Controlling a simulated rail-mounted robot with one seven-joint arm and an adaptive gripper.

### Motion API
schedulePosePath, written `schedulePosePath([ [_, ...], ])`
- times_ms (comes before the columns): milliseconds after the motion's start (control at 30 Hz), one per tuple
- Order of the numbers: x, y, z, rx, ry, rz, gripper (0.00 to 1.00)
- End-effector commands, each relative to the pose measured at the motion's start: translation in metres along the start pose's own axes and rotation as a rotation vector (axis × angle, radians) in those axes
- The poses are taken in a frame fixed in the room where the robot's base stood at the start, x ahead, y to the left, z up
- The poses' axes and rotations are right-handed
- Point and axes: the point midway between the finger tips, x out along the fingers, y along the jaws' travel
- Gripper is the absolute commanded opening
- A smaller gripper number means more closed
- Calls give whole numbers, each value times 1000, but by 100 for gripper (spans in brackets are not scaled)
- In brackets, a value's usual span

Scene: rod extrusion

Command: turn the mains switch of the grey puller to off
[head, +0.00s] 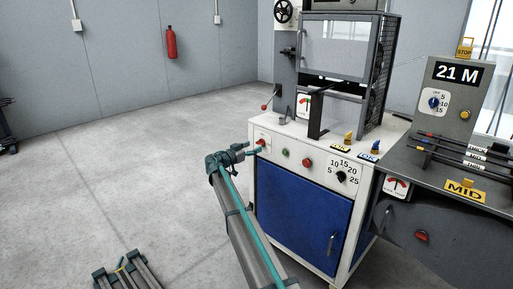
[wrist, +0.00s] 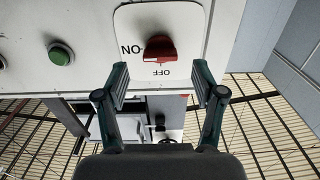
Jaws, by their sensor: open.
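The grey puller (head: 415,215) is at the right in the head view, with a red switch (head: 421,236) on its dark front; its setting is too small to read. My gripper (head: 250,150) is far left of it, in front of the white machine (head: 268,133). In the wrist view my gripper (wrist: 160,84) is open and empty. A red rotary switch (wrist: 160,50) sits ahead between the fingers, apart from them, on a white panel. Its plate reads upside down, with ON at the left and OFF below. Its handle lies level, toward ON.
The white machine has a green button (head: 285,152), a red button (head: 307,162), a dial (head: 341,176) and a blue door (head: 300,215). Dark rods (head: 465,150) lie on the grey puller's top.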

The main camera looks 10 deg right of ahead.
Motion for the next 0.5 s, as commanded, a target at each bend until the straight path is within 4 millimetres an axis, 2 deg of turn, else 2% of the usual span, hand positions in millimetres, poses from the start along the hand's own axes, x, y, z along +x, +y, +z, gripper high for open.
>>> schedulePosePath([
  [33,9,0,1,0,0,2,69],
  [200,25,-1,1,0,-1,0,69],
  [500,31,0,0,0,-1,0,69],
])
